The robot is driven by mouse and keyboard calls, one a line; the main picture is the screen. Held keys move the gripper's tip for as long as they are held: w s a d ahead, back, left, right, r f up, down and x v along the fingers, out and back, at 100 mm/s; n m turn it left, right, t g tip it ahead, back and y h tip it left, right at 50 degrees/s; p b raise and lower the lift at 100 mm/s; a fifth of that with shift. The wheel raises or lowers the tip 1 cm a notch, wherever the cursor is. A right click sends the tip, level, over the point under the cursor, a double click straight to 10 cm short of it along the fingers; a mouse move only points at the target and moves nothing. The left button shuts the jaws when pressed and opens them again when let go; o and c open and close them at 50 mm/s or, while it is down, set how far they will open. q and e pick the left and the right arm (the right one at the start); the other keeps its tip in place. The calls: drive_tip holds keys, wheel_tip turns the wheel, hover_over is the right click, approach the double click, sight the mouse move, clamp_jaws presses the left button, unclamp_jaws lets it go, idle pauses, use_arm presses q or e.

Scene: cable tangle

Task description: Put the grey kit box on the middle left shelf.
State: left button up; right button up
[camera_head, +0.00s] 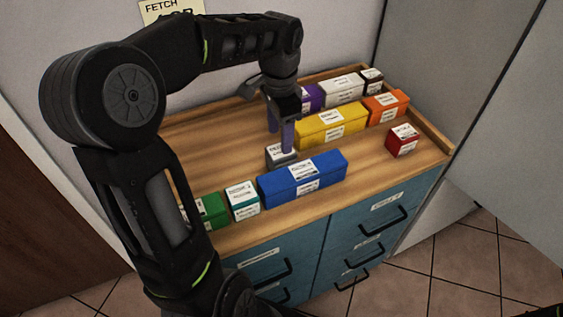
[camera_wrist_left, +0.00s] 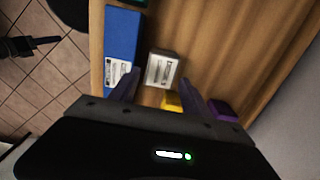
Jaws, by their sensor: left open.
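The grey kit box (camera_head: 281,158) is a small box with a white label, lying on the wooden top of the cabinet behind the long blue box. My left gripper (camera_head: 281,138) is open and points down at the grey box, its fingers partly hiding it. In the left wrist view the grey box (camera_wrist_left: 162,68) shows just past and between the two open fingertips (camera_wrist_left: 160,88); I cannot tell whether they touch it. No middle left shelf can be made out. A dark gripper-like part (camera_wrist_left: 22,45) over the floor may be my right gripper; its jaws are unclear.
The blue box (camera_head: 303,178), teal-and-white box (camera_head: 242,201) and green box (camera_head: 211,209) line the front. Yellow (camera_head: 332,124), purple, white, orange (camera_head: 387,107) and dark boxes stand behind; a red box (camera_head: 402,140) is right. The blue cabinet (camera_head: 345,235) has drawers with black handles.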

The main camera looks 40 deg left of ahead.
sight(281, 154)
use_arm(q)
drive_tip(key=shift+w, duration=0.2)
drive_tip(key=shift+s+f, duration=0.15)
drive_tip(key=shift+f, duration=1.15)
drive_tip(key=shift+f+p, duration=0.5)
drive_tip(key=shift+f, duration=2.15)
